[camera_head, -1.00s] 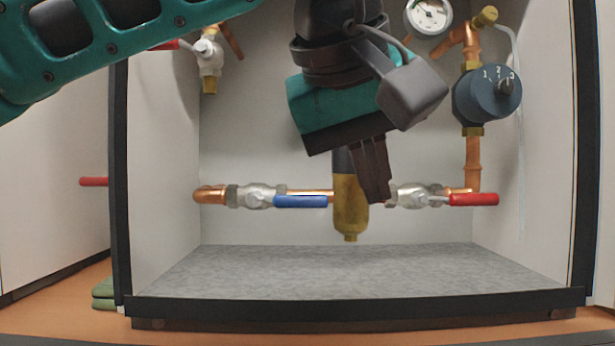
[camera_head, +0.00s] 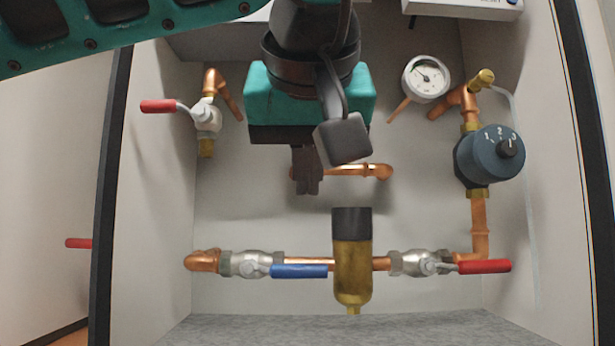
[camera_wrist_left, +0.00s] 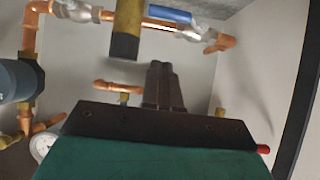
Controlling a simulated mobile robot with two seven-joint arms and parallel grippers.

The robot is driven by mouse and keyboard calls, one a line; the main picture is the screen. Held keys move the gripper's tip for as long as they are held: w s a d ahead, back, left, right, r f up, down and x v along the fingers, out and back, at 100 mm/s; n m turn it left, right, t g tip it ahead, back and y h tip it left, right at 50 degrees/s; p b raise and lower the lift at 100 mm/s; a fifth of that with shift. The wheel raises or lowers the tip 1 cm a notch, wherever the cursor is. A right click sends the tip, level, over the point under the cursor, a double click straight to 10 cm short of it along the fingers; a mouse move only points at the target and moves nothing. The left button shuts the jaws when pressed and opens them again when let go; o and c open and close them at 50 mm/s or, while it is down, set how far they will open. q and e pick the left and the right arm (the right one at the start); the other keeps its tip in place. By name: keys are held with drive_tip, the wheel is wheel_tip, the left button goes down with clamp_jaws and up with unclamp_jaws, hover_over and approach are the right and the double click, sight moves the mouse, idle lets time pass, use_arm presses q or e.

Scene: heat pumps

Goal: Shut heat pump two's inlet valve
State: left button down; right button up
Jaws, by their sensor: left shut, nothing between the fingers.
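Inside the heat pump casing, a valve with a blue lever (camera_head: 300,271) sits on the lower copper pipe, left of the brass filter (camera_head: 352,270). Its lever lies horizontal, along the pipe, pointing right; it also shows at the top of the wrist view (camera_wrist_left: 168,14). A valve with a red lever (camera_head: 484,266) sits right of the filter, its lever also along the pipe. My left gripper (camera_head: 307,190) is shut and empty, above the pipe and up-left of the filter's black cap. Its dark fingers also show in the wrist view (camera_wrist_left: 162,72). My right gripper is not in view.
A third valve with a red lever (camera_head: 158,106) is at upper left. A gauge (camera_head: 426,79) and a dark numbered dial (camera_head: 490,153) are at right. A short copper pipe (camera_head: 365,171) runs behind my fingers. The casing's side walls bound the space.

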use_arm(q)
hover_over(284, 270)
drive_tip(key=s+d, duration=0.2)
drive_tip(key=d, duration=0.1)
wheel_tip(284, 270, down, 4)
drive_tip(key=shift+w+a+f, duration=0.15)
drive_tip(key=shift+f, duration=1.8)
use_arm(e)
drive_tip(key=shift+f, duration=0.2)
use_arm(q)
drive_tip(key=shift+f, duration=0.1)
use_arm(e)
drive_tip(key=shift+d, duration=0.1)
use_arm(q)
drive_tip(key=shift+f+b, duration=0.2)
drive_tip(key=shift+b, duration=0.2)
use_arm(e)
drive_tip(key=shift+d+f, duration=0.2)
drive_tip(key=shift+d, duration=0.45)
